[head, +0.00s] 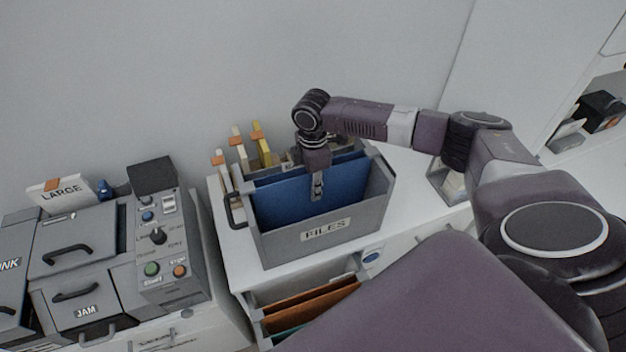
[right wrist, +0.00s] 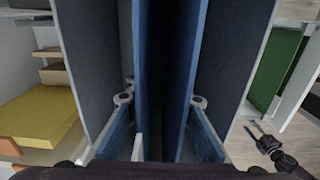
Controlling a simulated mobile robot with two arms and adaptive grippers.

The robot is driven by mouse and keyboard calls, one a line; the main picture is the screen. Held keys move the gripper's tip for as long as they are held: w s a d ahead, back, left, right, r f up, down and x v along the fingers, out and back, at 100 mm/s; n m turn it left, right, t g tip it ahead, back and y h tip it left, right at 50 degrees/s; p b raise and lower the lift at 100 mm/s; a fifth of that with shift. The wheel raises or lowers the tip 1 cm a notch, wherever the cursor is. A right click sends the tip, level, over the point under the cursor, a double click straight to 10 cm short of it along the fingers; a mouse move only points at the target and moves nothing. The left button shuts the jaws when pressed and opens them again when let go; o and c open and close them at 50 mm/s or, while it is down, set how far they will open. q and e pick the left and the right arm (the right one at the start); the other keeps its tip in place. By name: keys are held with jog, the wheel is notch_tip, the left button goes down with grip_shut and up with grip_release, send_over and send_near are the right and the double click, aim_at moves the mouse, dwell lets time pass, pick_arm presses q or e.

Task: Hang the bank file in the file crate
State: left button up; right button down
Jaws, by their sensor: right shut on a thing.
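The grey file crate (head: 279,246), labelled FILES, stands on the white desk top. A blue file (head: 283,205) is upright inside it, between the crate walls. No name can be read on the file, so I cannot tell if it is the bank file. My right gripper (head: 318,188) points down and is shut on the blue file's upper edge. In the right wrist view, two blue panels (right wrist: 146,60) with a dark gap stand between the crate walls. The file's lower edge and any hanging contact with the crate rims are hidden. My left gripper is not in view.
Upright binders with orange tags (head: 258,140) stand behind the crate. An open drawer with orange and green files (head: 310,305) lies below the crate's front. A grey control box (head: 160,240) and drawers marked JAM (head: 85,311) stand at left. My right arm covers the right side.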

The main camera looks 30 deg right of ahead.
jog(key=c, duration=1.6)
grip_release()
notch_tip(320, 180, up, 12)
